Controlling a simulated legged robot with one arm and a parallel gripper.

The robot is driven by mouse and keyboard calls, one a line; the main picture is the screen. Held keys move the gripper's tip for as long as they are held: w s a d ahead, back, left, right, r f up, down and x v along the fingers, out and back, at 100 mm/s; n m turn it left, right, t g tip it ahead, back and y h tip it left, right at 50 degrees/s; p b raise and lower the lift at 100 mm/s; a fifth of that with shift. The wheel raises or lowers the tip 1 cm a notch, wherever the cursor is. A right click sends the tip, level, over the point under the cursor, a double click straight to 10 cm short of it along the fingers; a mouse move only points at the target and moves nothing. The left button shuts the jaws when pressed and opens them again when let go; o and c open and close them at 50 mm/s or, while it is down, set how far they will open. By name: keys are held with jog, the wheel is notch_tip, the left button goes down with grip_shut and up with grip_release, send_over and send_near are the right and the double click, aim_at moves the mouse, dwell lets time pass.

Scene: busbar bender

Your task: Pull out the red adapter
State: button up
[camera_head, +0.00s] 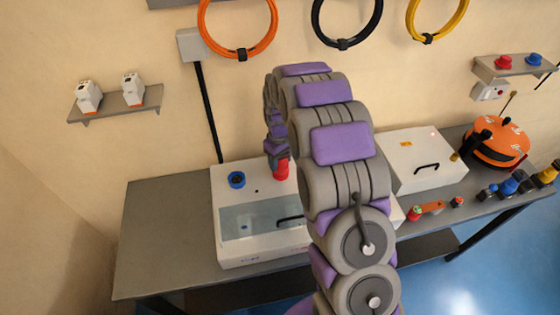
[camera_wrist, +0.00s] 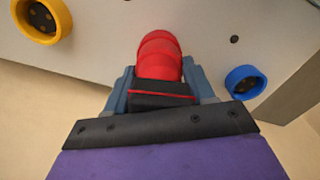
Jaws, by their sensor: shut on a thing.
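The red adapter (camera_head: 281,170) is at the top of the white box (camera_head: 262,240) on the bench, right of a blue round socket (camera_head: 236,179). In the wrist view the red adapter (camera_wrist: 159,55) stands in front of the white panel, between a yellow-ringed socket (camera_wrist: 42,20) and the blue socket (camera_wrist: 245,82). My gripper (camera_wrist: 160,82) is shut on the red adapter, with a blue-grey finger on each side. In the head view my gripper (camera_head: 277,157) is partly hidden by my arm. Whether the adapter is still seated in the panel cannot be told.
My arm covers the box's right side. A second white box (camera_head: 428,153) and an orange round device (camera_head: 497,142) stand right on the grey bench (camera_head: 160,230). Connectors (camera_head: 520,182) lie at its front right. Cable loops (camera_head: 238,52) hang above. The bench's left end is clear.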

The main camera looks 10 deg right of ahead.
jog(key=shift+r, duration=0.6)
jog(key=shift+r, duration=0.1)
jog(key=shift+s+r+p, duration=0.1)
jog(key=shift+r+p, duration=0.2)
jog(key=shift+r, duration=0.2)
jog(key=shift+r, duration=0.3)
jog(key=shift+r+p, duration=0.9)
jog(key=shift+r, duration=1.6)
